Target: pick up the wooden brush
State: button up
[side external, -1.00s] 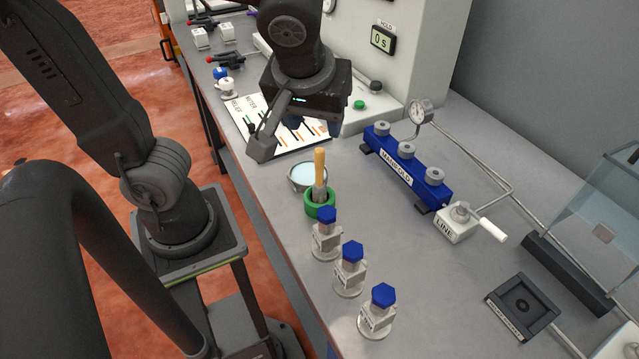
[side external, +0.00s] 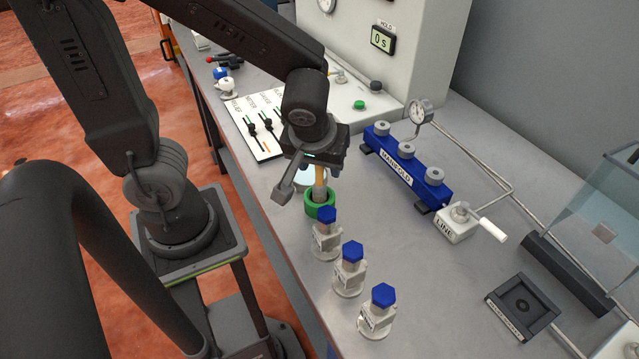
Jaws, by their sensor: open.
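The wooden brush (side external: 320,177) stands upright in a green ring-shaped holder (side external: 320,207) near the front edge of the bench. Only part of its tan handle and its grey lower part show; its top is hidden by my gripper. My gripper (side external: 306,188) is open, just above and around the brush's upper part in the picture. One finger hangs to the left of the brush; the other is mostly hidden. I cannot tell whether the fingers touch the handle.
A pale round dish (side external: 306,180) sits right behind the holder. Several blue-capped fittings (side external: 326,238) stand in a row in front. The blue manifold (side external: 405,165) is at right, with a white line valve (side external: 459,222). A slider panel (side external: 252,126) lies at back left.

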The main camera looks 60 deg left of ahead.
jog(key=shift+f, duration=0.1)
jog(key=shift+c, duration=0.2)
grip_shut()
dwell(0.4)
jog(key=shift+w+r, duration=0.1)
jog(key=shift+r, duration=0.55)
jog(key=s+a+r, duration=0.3)
jog(key=a+r, duration=0.6)
jog(key=a, duration=0.2)
jog(key=shift+s+r, duration=0.4)
